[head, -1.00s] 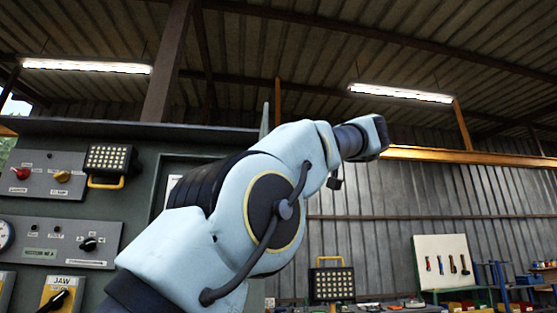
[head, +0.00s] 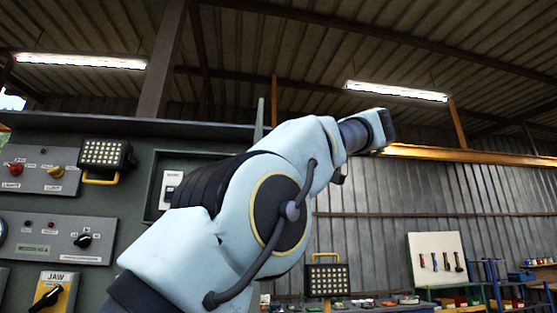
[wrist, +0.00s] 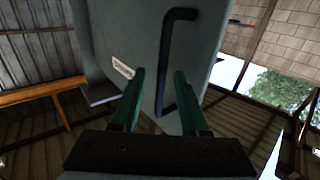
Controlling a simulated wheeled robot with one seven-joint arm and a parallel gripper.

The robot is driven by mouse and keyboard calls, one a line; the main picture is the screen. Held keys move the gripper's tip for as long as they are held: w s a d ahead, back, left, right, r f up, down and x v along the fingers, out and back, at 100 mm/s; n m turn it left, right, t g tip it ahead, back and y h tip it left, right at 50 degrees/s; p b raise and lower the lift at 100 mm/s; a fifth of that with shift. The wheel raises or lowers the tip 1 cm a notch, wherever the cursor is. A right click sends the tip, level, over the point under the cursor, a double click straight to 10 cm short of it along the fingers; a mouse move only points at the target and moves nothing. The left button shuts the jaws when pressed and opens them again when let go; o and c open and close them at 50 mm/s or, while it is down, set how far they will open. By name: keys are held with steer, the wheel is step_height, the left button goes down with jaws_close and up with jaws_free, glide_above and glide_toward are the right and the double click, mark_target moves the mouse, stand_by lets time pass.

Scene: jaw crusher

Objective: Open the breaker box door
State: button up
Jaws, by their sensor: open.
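In the wrist view, a grey-green panel (wrist: 130,35), apparently the breaker box door, fills the middle. It carries a long black bar handle (wrist: 168,65) and a small white label (wrist: 123,67). My gripper (wrist: 159,75) is open, its two green fingers pointing at the panel. The handle's lower part lies between the fingers in the picture; I cannot tell whether they touch it. In the head view, a recessed box (head: 151,190) shows at left centre with a white labelled part inside, partly hidden by my arm. A thin upright plate (head: 259,120) stands behind my arm. My gripper is not visible there.
A control panel (head: 60,240) with knobs and switches fills the left. A work lamp (head: 104,154) sits on it, and another lamp (head: 328,278) stands lower centre. A tool board (head: 437,260) and workbenches are at the right.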

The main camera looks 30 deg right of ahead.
steer(key=v, duration=0.9)
steer(key=shift+p, duration=0.4)
